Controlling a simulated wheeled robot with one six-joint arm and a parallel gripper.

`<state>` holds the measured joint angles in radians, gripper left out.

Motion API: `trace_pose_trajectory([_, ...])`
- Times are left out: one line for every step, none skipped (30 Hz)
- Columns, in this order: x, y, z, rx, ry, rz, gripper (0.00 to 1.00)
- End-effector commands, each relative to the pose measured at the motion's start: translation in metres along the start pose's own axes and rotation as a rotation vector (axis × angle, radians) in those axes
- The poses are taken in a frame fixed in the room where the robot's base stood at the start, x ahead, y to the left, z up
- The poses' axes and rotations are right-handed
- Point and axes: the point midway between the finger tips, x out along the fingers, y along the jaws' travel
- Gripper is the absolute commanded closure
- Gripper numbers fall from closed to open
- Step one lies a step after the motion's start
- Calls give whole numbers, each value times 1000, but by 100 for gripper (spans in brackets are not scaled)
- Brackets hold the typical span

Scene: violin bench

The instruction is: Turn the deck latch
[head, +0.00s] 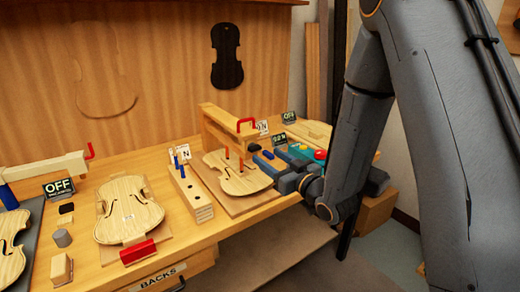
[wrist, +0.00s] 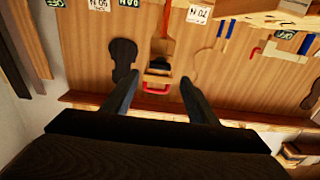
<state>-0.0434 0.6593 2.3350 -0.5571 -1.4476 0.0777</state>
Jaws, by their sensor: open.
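A red handle (head: 246,122) stands at the end of a wooden clamp arm (head: 222,116) over the right violin plate (head: 236,181). I cannot tell for sure that it is the deck latch. In the wrist view, seen upside down, a red handle (wrist: 157,92) shows between my fingers, apart from both. My gripper (head: 279,173) is open at the right end of that plate in the head view, lower than the handle. It is also open in the wrist view (wrist: 156,82), with nothing between the fingertips that it touches. The gripper's far side is hidden.
A red lever (head: 90,150) tops the left clamp beside an OFF sign (head: 58,187). A violin plate (head: 128,208) with a red block (head: 137,252) lies mid-bench. A slotted wooden block (head: 190,194) stands left of the right plate. A red button (head: 320,155) is near my wrist.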

Motion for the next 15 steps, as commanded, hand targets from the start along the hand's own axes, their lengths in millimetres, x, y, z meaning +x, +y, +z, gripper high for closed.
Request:
trace_pose_trajectory([9, -1, -1, 0, 0, -2, 47])
trace_pose_trajectory([13, -1, -2, -1, -1, -1, 47])
trace_pose_trajectory([20, -1, -2, -1, -1, -2, 47])
trace_pose_trajectory([24, -1, -1, -1, -1, -2, 47])
trace_pose_trajectory([29, -1, -2, -1, 0, -2, 47])
trace_pose_trajectory([35, -1, -1, 0, -1, -1, 47])
trace_pose_trajectory([39, 0, -1, 0, -1, 0, 47])
trace_pose_trajectory([42, 0, -1, 0, -2, 0, 47])
trace_pose_trajectory([46, 0, -1, 0, -2, 0, 47])
trace_pose_trajectory([49, 0, -1, 0, -1, -1, 47])
trace_pose_trajectory([52, 0, -1, 0, -1, -1, 47])
trace_pose_trajectory([54, 0, -1, 0, -1, 0, 47])
trace_pose_trajectory([56, 0, 0, 0, -2, 0, 47])
trace_pose_trajectory([57, 0, 0, 0, -2, 1, 47])
trace_pose_trajectory([58, 0, 0, 0, -2, 1, 47])
